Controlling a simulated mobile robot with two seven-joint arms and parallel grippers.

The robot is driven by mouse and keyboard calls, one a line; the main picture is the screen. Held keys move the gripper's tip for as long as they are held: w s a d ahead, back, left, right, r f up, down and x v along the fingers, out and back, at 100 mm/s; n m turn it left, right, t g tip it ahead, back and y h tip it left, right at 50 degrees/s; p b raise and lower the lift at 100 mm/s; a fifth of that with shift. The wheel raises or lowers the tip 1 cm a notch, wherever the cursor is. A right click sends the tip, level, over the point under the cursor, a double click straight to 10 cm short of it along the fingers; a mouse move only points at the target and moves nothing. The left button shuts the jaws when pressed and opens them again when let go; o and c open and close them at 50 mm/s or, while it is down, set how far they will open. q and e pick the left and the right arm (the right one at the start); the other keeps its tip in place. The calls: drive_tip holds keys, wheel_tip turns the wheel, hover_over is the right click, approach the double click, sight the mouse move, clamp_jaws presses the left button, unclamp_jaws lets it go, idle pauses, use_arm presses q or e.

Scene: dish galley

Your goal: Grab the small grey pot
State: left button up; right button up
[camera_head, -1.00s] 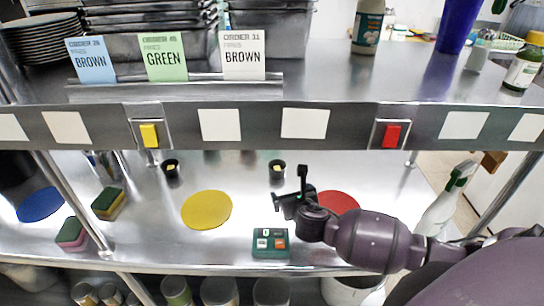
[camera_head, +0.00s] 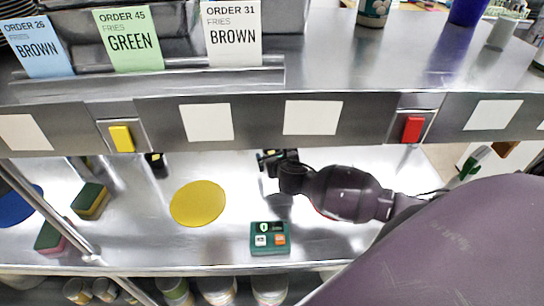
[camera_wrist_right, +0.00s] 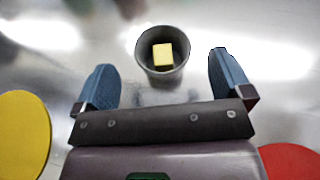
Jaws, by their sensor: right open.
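The small grey pot (camera_wrist_right: 147,66) is in the right wrist view, upright on the steel counter with a yellow cube (camera_wrist_right: 162,55) inside. My right gripper (camera_head: 272,160) is open. In the right wrist view its two blue fingers stand apart, left and right of the pot and nearer the camera; the pot appears ahead between them, not gripped. In the head view my right gripper and arm mostly hide this pot. Another small dark pot (camera_head: 157,166) stands further left at the back of the counter. My left gripper is not in view.
A yellow disc (camera_head: 197,203) lies left of my gripper. A red disc (camera_wrist_right: 290,162) is at the lower right of the wrist view. A green button box (camera_head: 269,239) sits nearer. Sponges (camera_head: 90,201) lie left. The shelf edge (camera_head: 258,120) with switches runs above.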

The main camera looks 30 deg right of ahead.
sight(272, 151)
drive_tip(key=shift+f+x, duration=0.15)
drive_tip(key=shift+x, duration=1.2)
drive_tip(key=shift+f+x, duration=0.2)
drive_tip(key=shift+x, duration=1.1)
drive_tip(key=shift+s+d, duration=0.1)
drive_tip(key=shift+s, duration=0.05)
drive_tip(key=c, duration=1)
drive_tip(key=shift+r, duration=0.15)
drive_tip(key=shift+c, duration=0.2)
